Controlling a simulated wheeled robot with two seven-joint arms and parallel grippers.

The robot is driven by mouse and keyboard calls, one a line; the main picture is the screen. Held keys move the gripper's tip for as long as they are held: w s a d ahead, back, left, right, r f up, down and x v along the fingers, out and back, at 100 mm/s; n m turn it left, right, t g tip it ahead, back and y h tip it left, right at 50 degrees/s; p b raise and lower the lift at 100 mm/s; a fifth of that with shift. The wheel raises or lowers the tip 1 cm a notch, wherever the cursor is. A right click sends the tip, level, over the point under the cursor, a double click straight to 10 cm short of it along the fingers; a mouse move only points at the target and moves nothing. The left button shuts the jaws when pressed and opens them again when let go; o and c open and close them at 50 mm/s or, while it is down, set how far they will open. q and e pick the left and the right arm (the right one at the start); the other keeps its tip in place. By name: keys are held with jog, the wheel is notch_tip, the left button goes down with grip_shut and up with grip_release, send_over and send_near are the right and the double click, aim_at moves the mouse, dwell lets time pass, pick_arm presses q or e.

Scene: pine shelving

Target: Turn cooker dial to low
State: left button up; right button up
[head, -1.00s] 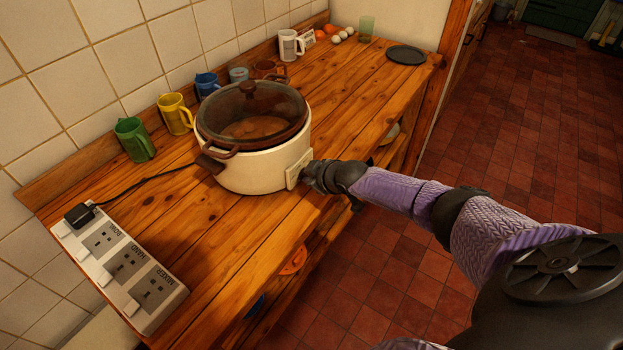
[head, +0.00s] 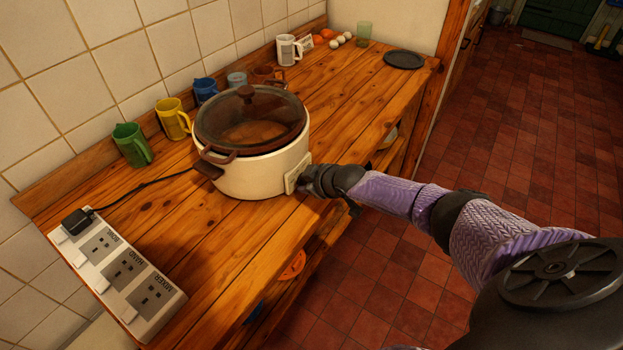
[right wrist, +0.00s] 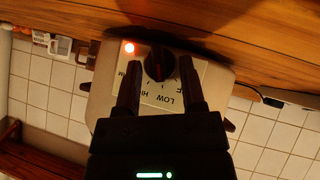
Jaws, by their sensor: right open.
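The cream slow cooker (head: 247,174) with a brown-rimmed glass lid (head: 252,118) stands on the wooden counter. Its control panel (head: 297,172) is on the side facing my right gripper (head: 309,180). In the right wrist view the black dial (right wrist: 158,66) sits between the fingertips of my right gripper (right wrist: 157,80), which is open around it. The panel (right wrist: 160,101) shows the words LOW and HI upside down, and a red light (right wrist: 129,47) glows beside the dial. A red mark shows on the dial; its exact setting is hard to read. My left gripper is out of view.
A power strip (head: 118,272) with a black plug (head: 78,221) and cable lies at the counter's near left. Green (head: 132,146), yellow (head: 173,119) and blue (head: 205,91) mugs line the tiled wall. Eggs, a glass and a dark plate (head: 404,60) sit at the far end.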

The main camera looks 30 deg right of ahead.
jog(key=p+v, duration=0.7)
jog(key=v, duration=0.2)
jog(key=shift+s+r, duration=0.25)
jog(key=shift+s, duration=0.05)
jog(key=s+a+f+m+g+b, duration=0.15)
jog(key=s+f, duration=0.25)
jog(key=f, duration=0.4)
jog(key=s+f+g+h+b, duration=0.1)
jog(key=s+f+b, duration=0.2)
jog(key=s+f, duration=0.3)
jog(key=s+a+f+m+g+b, duration=0.1)
jog(key=s+f+b, duration=0.2)
jog(key=f, duration=0.6)
jog(key=s+a+f+g+b, duration=0.1)
jog(key=s+a+f, duration=0.2)
jog(key=s, duration=0.5)
jog(key=s+a+f+g+b, duration=0.2)
jog(key=s+a+f, duration=0.1)
jog(key=s+f, duration=0.3)
jog(key=s+a+f+m+g+b, duration=0.1)
jog(key=s+a+f+g, duration=0.1)
jog(key=s, duration=0.8)
notch_tip(320, 180, down, 3)
jog(key=shift+s+a+r, duration=0.2)
jog(key=shift+s+a, duration=0.2)
jog(key=shift+a, duration=0.2)
jog(key=shift+g, duration=0.25)
